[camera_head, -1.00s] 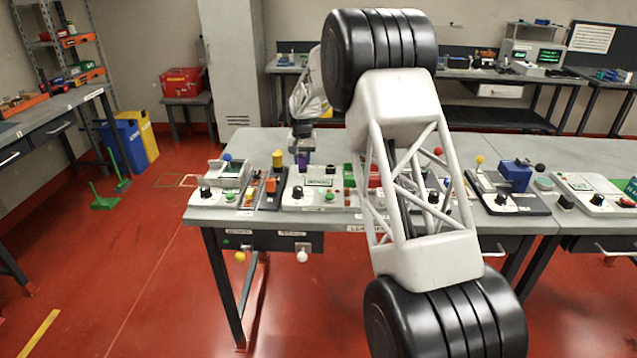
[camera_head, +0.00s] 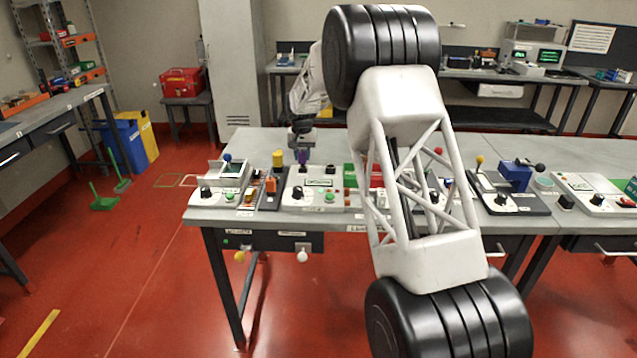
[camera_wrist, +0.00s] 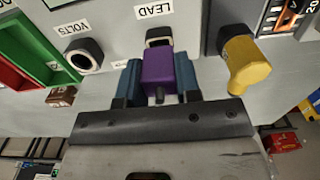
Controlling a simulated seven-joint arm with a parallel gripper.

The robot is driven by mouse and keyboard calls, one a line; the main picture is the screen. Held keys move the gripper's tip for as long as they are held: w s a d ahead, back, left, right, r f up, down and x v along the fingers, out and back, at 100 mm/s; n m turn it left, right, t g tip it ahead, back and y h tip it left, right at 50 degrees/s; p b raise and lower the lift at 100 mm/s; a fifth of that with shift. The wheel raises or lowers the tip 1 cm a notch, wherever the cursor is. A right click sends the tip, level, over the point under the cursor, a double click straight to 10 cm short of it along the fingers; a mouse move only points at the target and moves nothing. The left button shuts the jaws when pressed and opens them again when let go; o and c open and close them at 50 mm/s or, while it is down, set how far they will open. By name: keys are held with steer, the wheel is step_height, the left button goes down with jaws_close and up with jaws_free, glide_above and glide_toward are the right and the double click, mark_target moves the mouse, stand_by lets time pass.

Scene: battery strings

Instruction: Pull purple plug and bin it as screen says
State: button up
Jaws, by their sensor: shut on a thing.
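The purple plug (camera_wrist: 158,72) sits between the two teal fingers of my gripper (camera_wrist: 158,82), which is shut on it. Behind the plug, the socket marked LEAD (camera_wrist: 158,37) shows part of its rim and a dark opening; the plug covers the rest. The plug looks clear of the socket, but the gap is hard to judge. In the head view, my gripper (camera_head: 303,150) holds the purple plug (camera_head: 302,158) over the bench unit. A green bin (camera_wrist: 25,68) and a red bin (camera_wrist: 15,85) are left in the wrist view.
A yellow plug (camera_wrist: 246,66) stands close to the right of my gripper. A socket marked VOLTS (camera_wrist: 84,55) is to the left. My arm hides part of the bench (camera_head: 235,213), including some of the red bin. Other test units with knobs stand on both sides.

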mark_target(303, 152)
steer(key=shift+r, duration=0.75)
stand_by(0.7)
steer(key=shift+r, duration=2.35)
steer(key=shift+d, duration=0.1)
steer(key=shift+s+d, duration=0.4)
steer(key=shift+d, duration=0.1)
steer(key=s+d+f, duration=0.2)
steer(key=s+d, duration=0.7)
steer(key=s+d+f, duration=0.2)
steer(key=s+d, duration=0.7)
steer(key=d, duration=0.1)
steer(key=shift+s, duration=0.15)
